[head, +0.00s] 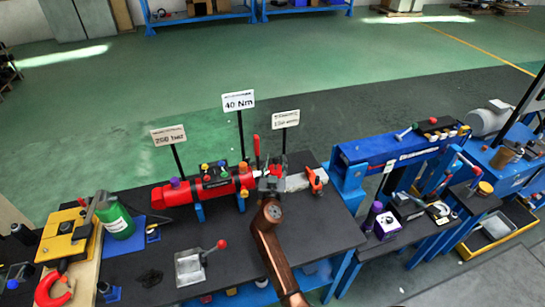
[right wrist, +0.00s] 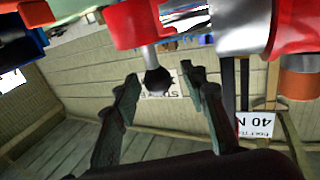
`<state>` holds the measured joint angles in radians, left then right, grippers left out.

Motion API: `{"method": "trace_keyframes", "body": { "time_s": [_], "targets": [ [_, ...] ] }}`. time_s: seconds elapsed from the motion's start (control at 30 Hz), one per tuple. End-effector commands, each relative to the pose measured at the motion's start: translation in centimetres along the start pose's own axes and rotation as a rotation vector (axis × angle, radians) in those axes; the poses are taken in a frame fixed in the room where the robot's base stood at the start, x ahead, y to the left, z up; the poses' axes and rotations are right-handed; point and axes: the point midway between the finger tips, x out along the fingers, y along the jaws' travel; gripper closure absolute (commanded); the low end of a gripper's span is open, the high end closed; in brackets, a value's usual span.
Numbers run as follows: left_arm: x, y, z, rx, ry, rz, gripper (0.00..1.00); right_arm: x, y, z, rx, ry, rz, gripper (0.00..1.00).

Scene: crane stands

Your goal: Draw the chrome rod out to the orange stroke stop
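The red cylinder (head: 205,187) lies on the dark bench top. A grey stem with a black ball (right wrist: 158,80) projects from that block. The orange stroke stop (head: 314,180) stands right of my right gripper (head: 271,178). The right gripper's dark fingers also show in the wrist view (right wrist: 163,95), spread apart with the ball between them in the picture; no contact is visible. My arm hides the rod in the head view. My left gripper is out of view.
Signs on posts, including a 40 Nm sign (head: 239,100), stand behind the cylinder. A red-knobbed lever box (head: 190,267) is at the front. A green bottle (head: 117,219) is at left. A blue press frame (head: 390,150) stands right. The bench front centre is fairly clear.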

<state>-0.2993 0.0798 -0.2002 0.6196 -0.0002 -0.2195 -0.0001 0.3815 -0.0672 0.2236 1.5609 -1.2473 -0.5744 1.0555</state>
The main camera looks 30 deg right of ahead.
Motion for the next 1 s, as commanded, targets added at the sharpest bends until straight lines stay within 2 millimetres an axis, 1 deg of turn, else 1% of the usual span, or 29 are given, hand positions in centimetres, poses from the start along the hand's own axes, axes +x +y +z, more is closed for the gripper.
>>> {"method": "trace_keyframes", "body": {
  "time_s": [0.13,0.37,0.47,0.9,0.97,1.0],
  "targets": [
    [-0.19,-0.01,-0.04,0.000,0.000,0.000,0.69,0.51,0.41,0.03,0.000,-0.001,0.002,0.61],
    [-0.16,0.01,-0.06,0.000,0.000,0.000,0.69,0.54,0.42,0.10,0.000,-0.001,0.002,0.61],
    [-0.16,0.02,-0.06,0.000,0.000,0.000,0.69,0.53,0.38,0.10,0.000,-0.001,0.001,0.66],
    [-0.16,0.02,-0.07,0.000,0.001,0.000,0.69,0.51,0.23,0.09,0.000,-0.001,0.000,0.96],
    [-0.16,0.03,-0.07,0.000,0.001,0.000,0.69,0.51,0.22,0.09,0.000,-0.001,0.000,1.00],
    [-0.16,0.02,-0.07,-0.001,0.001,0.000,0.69,0.50,0.21,0.09,0.000,-0.001,0.000,1.00]
  ]
}}
